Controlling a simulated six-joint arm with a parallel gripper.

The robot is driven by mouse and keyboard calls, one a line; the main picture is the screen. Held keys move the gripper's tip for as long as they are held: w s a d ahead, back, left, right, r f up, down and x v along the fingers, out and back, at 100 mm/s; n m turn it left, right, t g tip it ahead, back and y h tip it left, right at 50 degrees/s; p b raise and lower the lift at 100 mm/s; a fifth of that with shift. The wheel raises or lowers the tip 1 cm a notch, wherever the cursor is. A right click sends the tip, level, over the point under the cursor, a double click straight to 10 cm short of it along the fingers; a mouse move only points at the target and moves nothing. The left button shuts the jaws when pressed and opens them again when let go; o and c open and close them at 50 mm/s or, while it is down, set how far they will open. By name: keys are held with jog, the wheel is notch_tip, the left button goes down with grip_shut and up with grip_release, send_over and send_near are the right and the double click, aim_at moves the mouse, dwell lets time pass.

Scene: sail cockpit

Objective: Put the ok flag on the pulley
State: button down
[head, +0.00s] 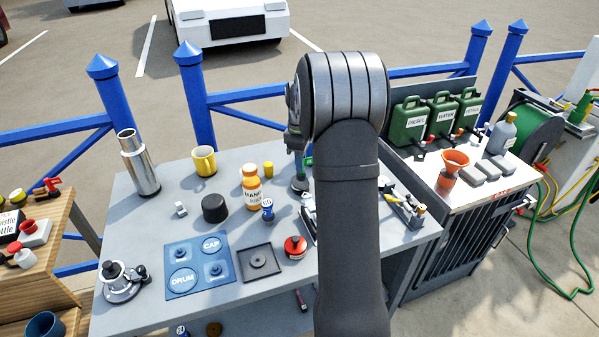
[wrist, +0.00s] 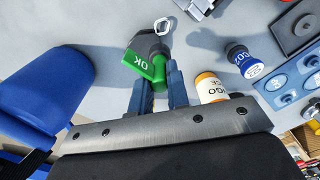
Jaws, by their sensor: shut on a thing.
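The green OK flag (wrist: 142,66) is between the fingertips of my gripper (wrist: 158,88) in the wrist view, and my gripper is shut on it. In the head view only a small green part of the flag (head: 308,161) shows beside my arm, which hides most of the gripper. A dark rounded piece with a pale metal ring (wrist: 163,26) lies just beyond the flag in the wrist view; I cannot tell whether they touch. A metal fitting (head: 309,211), partly behind my arm, may be the pulley, but I cannot tell for sure.
The orange juice bottle (head: 251,187) and a small blue bottle (head: 267,209) stand close left of the gripper. A blue board (head: 200,265), a dark square tray (head: 259,262) and a red-topped piece (head: 295,247) are nearer. A steel flask (head: 137,162) stands at the back left.

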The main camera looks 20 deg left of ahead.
jog(key=shift+a+f, duration=0.15)
jog(key=shift+a, duration=0.05)
jog(key=shift+f, duration=1.95)
jog(key=shift+f, duration=0.15)
jog(key=c, duration=1.4)
grip_release()
notch_tip(320, 180, up, 12)
jog(key=shift+r, duration=0.15)
